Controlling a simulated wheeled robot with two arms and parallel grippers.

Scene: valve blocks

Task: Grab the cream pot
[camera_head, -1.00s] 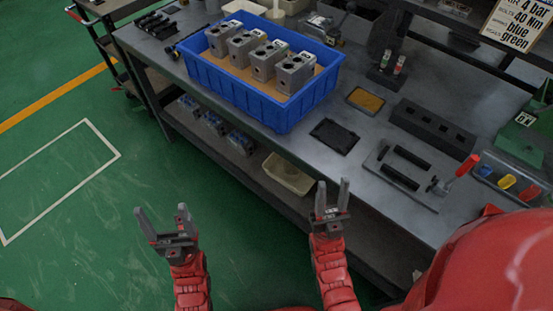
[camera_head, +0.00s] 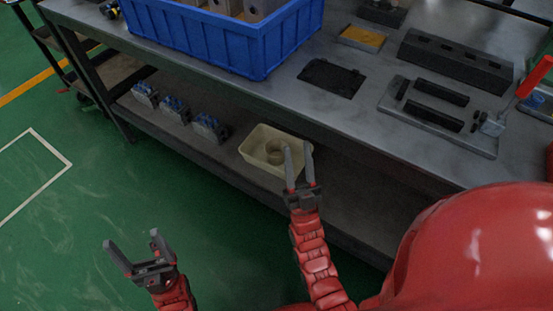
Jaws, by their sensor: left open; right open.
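A cream pot (camera_head: 258,146), an open tub with a rounded rectangular rim, sits on the lower shelf of the workbench. My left gripper (camera_head: 134,248) is open and empty, lower left, over the green floor and apart from the pot.
Several grey-blue blocks (camera_head: 208,128) stand on the lower shelf (camera_head: 349,190) left of the pot. The bench top (camera_head: 300,98) overhangs the shelf and holds a blue crate (camera_head: 222,47), a black mat (camera_head: 332,76) and a fixture plate (camera_head: 440,118).

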